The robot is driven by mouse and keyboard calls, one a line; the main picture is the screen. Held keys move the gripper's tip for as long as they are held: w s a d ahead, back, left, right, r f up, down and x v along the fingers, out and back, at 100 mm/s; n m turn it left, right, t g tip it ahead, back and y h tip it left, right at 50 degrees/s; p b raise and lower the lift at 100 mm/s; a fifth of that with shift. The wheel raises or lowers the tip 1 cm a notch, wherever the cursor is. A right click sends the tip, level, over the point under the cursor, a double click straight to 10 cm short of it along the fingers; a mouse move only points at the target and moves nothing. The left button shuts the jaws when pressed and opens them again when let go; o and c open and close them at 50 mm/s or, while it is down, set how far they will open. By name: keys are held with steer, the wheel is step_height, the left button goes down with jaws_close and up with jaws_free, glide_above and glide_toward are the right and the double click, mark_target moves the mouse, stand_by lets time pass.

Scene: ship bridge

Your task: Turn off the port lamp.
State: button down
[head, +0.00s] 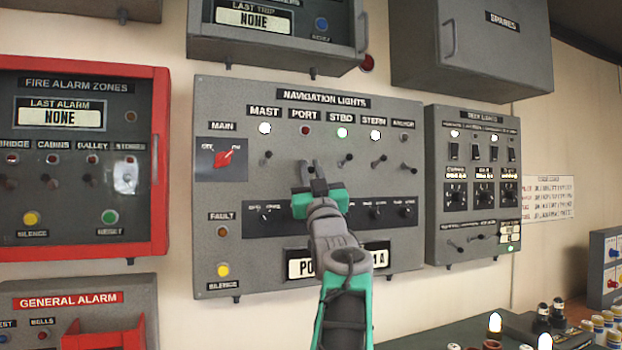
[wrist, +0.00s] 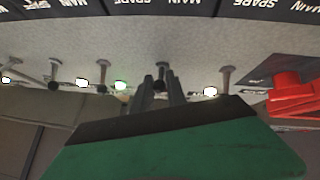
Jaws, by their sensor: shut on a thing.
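The grey NAVIGATION LIGHTS panel (head: 216,110) is in the middle of the head view. Its PORT lamp (head: 304,131) is dark red and unlit. My gripper (head: 311,170) is right below that lamp, at the PORT switch. In the wrist view, my gripper's fingers (wrist: 162,88) are shut around the PORT toggle (wrist: 161,69), mostly hidden between them. The MAST lamp (head: 264,128), STBD lamp (head: 342,132) and STERN lamp (head: 372,134) are lit. The toggle's exact tilt cannot be told.
The MAST toggle (head: 267,157) and STBD toggle (head: 346,160) stand close on either side of my gripper. A red MAIN rotary switch (head: 224,159) is farther left. A red fire alarm box (head: 160,200) is on the left and a deck lights panel (head: 435,190) on the right.

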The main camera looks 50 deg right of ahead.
steer(key=shift+a+r, duration=0.1)
steer(key=shift+r, duration=0.05)
steer(key=c, duration=1.3)
jaws_free()
steer(key=shift+c, duration=0.2)
steer(key=b+v, duration=0.2)
steer(key=v, duration=0.6)
steer(key=shift+b, duration=0.35)
steer(key=shift+w, duration=0.1)
